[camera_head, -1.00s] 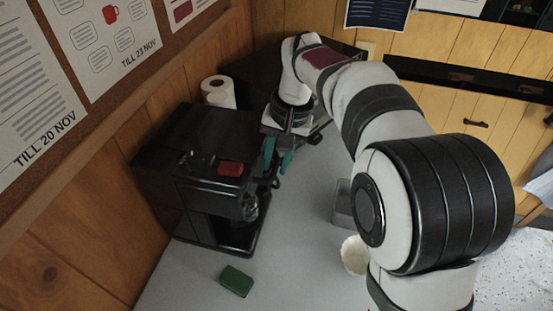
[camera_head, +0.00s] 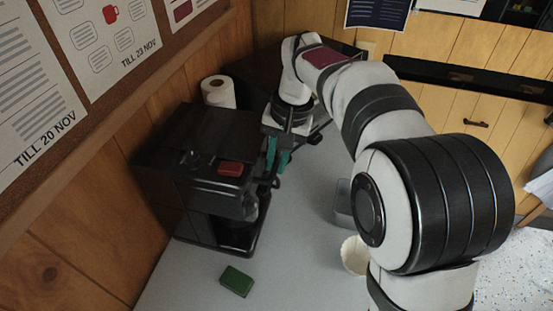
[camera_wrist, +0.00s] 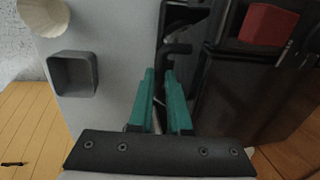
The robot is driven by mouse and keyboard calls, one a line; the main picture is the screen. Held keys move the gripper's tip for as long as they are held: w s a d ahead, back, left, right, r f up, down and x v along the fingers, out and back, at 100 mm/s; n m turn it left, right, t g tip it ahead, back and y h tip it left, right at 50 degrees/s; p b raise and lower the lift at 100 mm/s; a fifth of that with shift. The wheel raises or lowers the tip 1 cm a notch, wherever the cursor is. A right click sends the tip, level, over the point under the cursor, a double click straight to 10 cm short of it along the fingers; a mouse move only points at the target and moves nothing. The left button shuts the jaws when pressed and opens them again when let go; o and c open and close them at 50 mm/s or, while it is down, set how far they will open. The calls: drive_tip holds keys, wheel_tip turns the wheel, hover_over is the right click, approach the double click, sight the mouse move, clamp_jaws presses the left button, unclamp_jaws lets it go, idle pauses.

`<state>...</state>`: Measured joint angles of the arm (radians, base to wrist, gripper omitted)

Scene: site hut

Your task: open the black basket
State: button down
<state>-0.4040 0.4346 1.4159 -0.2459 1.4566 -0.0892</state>
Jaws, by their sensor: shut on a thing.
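The black coffee machine (camera_head: 205,140) with a red button stands against the wooden wall. Its black basket (camera_head: 262,183) is at the side facing my arm, dark and hard to make out. My gripper (camera_head: 275,165) has teal fingers pointing down beside the machine. In the wrist view, the gripper (camera_wrist: 160,75) has its fingers close together at the black hooked handle (camera_wrist: 178,48) of the basket and is shut on it. The exact contact is partly hidden by the fingers. The machine's red button (camera_wrist: 267,25) shows at the upper right there.
A paper roll (camera_head: 218,92) stands behind the machine. A green block (camera_head: 236,281) lies on the grey counter in front. A white cup-like filter (camera_head: 353,256) and a grey square container (camera_wrist: 72,73) stand on the counter by my arm. The front counter is mostly clear.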

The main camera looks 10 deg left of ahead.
drive_tip(key=shift+r, duration=0.1)
idle(0.7)
drive_tip(key=d, duration=1.3)
drive_tip(key=c, duration=1.2)
unclamp_jaws()
drive_tip(key=shift+o, duration=0.2)
wheel_tip(320, 180, up, 16)
drive_tip(key=d, duration=0.3)
drive_tip(key=shift+f, duration=0.25)
